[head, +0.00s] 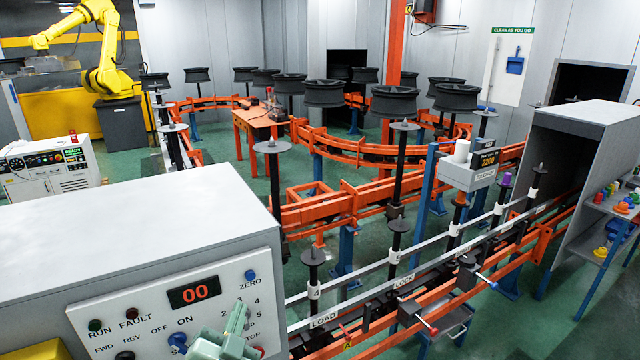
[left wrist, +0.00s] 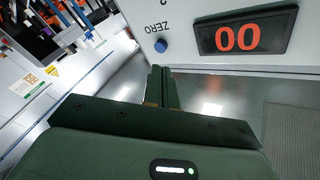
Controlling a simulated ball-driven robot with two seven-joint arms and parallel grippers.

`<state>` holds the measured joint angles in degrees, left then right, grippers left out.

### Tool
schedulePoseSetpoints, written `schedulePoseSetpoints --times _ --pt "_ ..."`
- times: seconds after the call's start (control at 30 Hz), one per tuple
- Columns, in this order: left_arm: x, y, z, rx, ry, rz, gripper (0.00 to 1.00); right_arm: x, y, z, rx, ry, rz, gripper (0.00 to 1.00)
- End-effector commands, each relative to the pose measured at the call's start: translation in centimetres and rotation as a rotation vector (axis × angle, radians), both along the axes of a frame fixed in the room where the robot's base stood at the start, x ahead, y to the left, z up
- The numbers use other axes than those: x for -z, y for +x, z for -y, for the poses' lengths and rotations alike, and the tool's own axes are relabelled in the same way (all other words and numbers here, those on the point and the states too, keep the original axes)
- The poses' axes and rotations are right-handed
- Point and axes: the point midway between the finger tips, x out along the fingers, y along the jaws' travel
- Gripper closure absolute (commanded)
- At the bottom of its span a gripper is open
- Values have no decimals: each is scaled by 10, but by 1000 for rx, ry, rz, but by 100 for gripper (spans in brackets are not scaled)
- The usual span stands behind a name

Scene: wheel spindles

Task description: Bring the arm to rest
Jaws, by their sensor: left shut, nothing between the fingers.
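My left gripper (head: 240,308) is pale green and shows at the bottom of the head view, in front of the control panel (head: 130,305). In the left wrist view its two dark fingers (left wrist: 162,76) are together with nothing between them. They look apart from the panel face, below the ZERO button (left wrist: 160,46) in that picture. The gripper hides part of the panel's dial area. My right gripper is not in view.
The panel carries a red display (head: 194,291) reading 00, a blue knob (head: 178,340) and a blue ZERO button (head: 250,275). Orange conveyor rails (head: 440,315) with black spindles run to the right. A yellow robot arm (head: 105,75) stands at the back left.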

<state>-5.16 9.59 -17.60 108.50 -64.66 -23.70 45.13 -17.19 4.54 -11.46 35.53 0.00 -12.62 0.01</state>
Motion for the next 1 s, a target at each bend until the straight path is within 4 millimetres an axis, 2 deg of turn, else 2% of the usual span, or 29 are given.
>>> schedulePoseSetpoints --times 0.1,0.23,0.4,0.6,0.87,0.97,1.0 --pt "18 -43 -50 -225 13 -164 100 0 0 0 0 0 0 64" --pt "43 -94 -86 -369 61 -410 100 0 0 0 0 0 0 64" --pt "68 -155 -104 -404 148 -709 100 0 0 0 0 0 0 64" --pt "83 -223 -107 -313 272 -1020 100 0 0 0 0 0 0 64" --pt "192 -213 -91 -245 230 -1097 100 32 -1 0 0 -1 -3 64" --pt "239 -214 -84 -218 203 -1130 100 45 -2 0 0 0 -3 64" --pt "261 -215 -81 -207 191 -1145 100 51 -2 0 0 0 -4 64"
